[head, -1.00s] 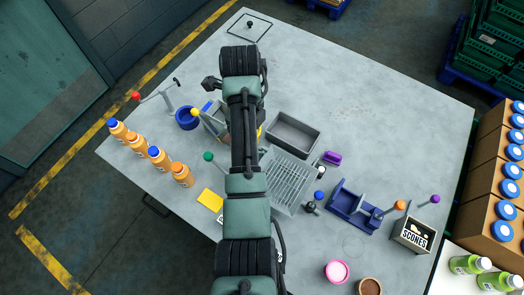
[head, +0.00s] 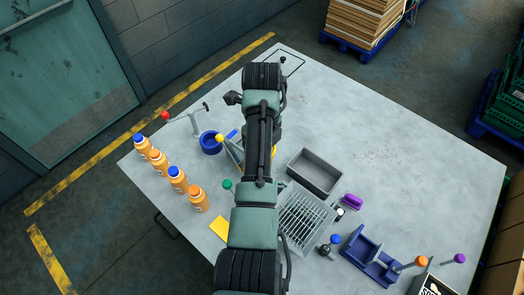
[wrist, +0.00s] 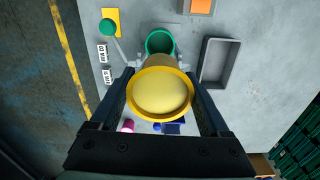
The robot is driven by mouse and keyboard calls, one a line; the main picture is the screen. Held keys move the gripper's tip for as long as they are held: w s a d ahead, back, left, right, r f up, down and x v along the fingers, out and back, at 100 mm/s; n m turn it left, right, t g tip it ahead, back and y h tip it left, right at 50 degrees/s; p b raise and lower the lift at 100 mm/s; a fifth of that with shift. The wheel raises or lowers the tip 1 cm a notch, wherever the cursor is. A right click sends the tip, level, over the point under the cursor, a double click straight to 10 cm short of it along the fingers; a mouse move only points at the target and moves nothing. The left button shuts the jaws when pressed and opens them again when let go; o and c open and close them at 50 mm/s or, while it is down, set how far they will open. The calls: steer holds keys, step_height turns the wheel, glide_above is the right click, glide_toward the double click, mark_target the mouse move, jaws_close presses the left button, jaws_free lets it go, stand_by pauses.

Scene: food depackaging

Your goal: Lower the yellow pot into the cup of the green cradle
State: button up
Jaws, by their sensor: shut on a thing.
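The yellow pot (wrist: 160,92) has a round rim and a pale yellow top, and sits between the two dark fingers of my gripper (wrist: 160,84) in the wrist view. My gripper is shut on it. The green cradle's cup (wrist: 160,41) shows just beyond the pot, open upward, its near edge covered by the pot. I cannot tell the height gap between them. A green ball on a grey lever (wrist: 107,27) stands left of the cup, and the ball also shows in the head view (head: 227,184). In the head view my arm hides the gripper and the cup.
A grey tray (wrist: 219,62) lies right of the cup. In the head view are a slotted grate (head: 306,221), a blue stand (head: 372,262), a blue cup (head: 210,143) and several orange bottles (head: 178,180) on the left. The table's far right is clear.

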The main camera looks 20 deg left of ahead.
steer(key=shift+f+b, duration=4.55)
steer(key=shift+f, duration=2.65)
steer(key=shift+f, duration=0.25)
steer(key=o, duration=1.3)
steer(key=shift+r, duration=0.1)
step_height(320, 180, up, 11)
steer(key=shift+r, duration=0.2)
steer(key=shift+r+p, duration=0.8)
steer(key=shift+p, duration=0.25)
